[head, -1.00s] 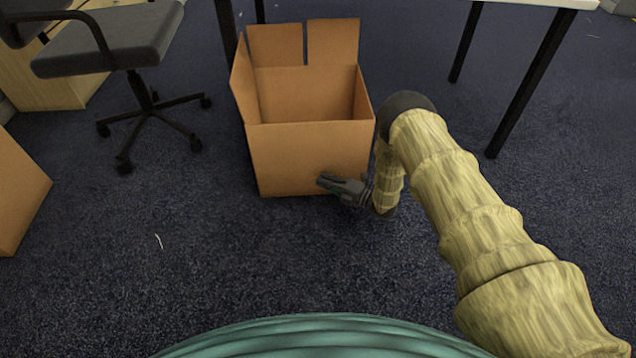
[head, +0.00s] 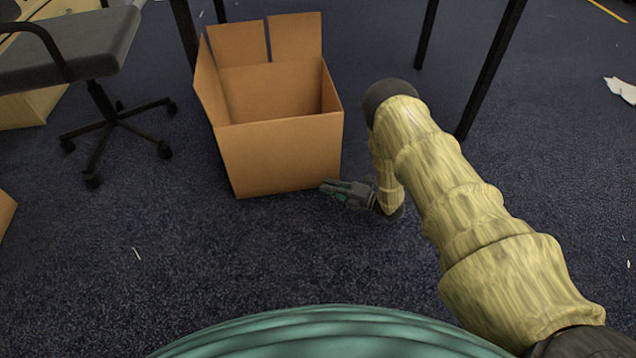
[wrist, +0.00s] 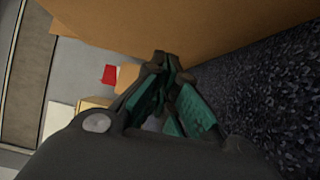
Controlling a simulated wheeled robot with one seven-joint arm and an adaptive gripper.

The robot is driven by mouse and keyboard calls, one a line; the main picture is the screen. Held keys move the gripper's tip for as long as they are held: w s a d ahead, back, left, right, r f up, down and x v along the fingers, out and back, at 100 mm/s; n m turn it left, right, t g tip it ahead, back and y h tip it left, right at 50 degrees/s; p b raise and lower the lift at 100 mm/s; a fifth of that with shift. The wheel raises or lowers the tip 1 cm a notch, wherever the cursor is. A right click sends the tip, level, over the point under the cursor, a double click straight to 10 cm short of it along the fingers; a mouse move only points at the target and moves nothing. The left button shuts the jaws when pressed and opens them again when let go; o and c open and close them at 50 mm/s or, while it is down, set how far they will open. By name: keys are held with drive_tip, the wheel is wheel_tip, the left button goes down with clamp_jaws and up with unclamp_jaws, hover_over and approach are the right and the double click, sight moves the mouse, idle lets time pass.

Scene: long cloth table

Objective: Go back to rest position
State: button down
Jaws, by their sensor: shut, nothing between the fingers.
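My gripper (head: 328,187) is shut and empty, at the end of my bent arm, pointing left in the head view. It is in front of the lower right corner of an open cardboard box (head: 280,157) on the floor. I cannot tell whether the fingertips touch the box. In the wrist view my gripper's fingers (wrist: 165,62) come together, with the box's cardboard side (wrist: 200,25) close beyond them. The part of the box visible inside looks empty; its floor is hidden.
An office chair (head: 70,48) stands at the left. Dark table legs (head: 490,75) rise behind the box and to its right. Another cardboard piece (head: 5,212) shows at the left edge. A white scrap (head: 622,89) lies at the far right. The carpet (head: 200,260) in front is mostly clear.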

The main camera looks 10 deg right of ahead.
drive_tip(key=shift+s+d, duration=0.3)
drive_tip(key=shift+d, duration=0.15)
drive_tip(key=s+d+m+g+h+p, duration=0.1)
drive_tip(key=s+m+h, duration=0.3)
drive_tip(key=s+m, duration=0.2)
drive_tip(key=s+d+f+m+g+h+p, duration=0.1)
drive_tip(key=s+m+h, duration=0.3)
drive_tip(key=s+m, duration=0.3)
drive_tip(key=s+d+f+m+g+h+p, duration=0.1)
drive_tip(key=s+d+m+h+p, duration=0.1)
drive_tip(key=s+m+h, duration=0.2)
drive_tip(key=shift+s+f+m, duration=0.15)
drive_tip(key=shift+s+m, duration=0.5)
drive_tip(key=shift+s, duration=0.1)
drive_tip(key=shift+s+f+m, duration=0.1)
drive_tip(key=shift+s+m, duration=0.55)
drive_tip(key=shift+s, duration=0.1)
drive_tip(key=s+r+m+g+h+p, duration=0.1)
drive_tip(key=s+r+m+g, duration=0.35)
drive_tip(key=s, duration=0.85)
drive_tip(key=s+r+m+g+h+p, duration=0.1)
drive_tip(key=s+r+m+g+h, duration=0.3)
drive_tip(key=s, duration=0.9)
wheel_tip(320, 180, up, 38)
drive_tip(key=m+t+y+p, duration=0.1)
drive_tip(key=y+p, duration=0.1)
drive_tip(key=p, duration=3.6)
drive_tip(key=shift+w, duration=0.35)
drive_tip(key=shift+a, duration=0.1)
